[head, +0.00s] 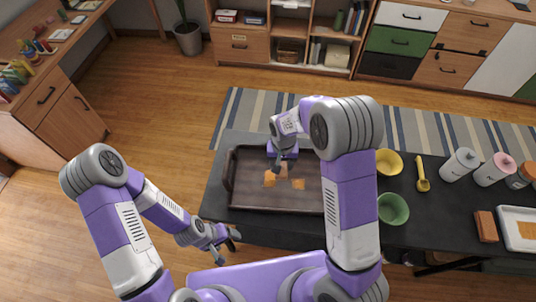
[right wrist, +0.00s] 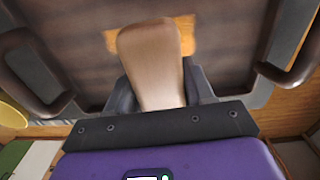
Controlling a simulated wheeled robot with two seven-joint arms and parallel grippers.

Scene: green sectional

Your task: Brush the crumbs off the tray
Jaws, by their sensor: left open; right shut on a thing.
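The dark brown tray (head: 250,198) lies on the black table, and its two handles show in the right wrist view (right wrist: 298,62). Orange crumb patches (head: 298,184) lie near the middle of the tray; one shows behind the held tool in the right wrist view (right wrist: 187,38). My right gripper (head: 278,165) is over the tray, shut on a light wooden handle (right wrist: 152,62), apparently the brush's. The brush's working end is hidden, so I cannot tell whether it touches the tray. My left gripper (head: 228,239) is open and empty, in front of the tray's near edge.
Right of the tray are a yellow bowl (head: 389,162), a green bowl (head: 393,208), a yellow scoop (head: 422,175), bottles (head: 460,165), a brown block (head: 486,226) and a white tray (head: 511,240) with an orange patch. Open wood floor lies left of the table.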

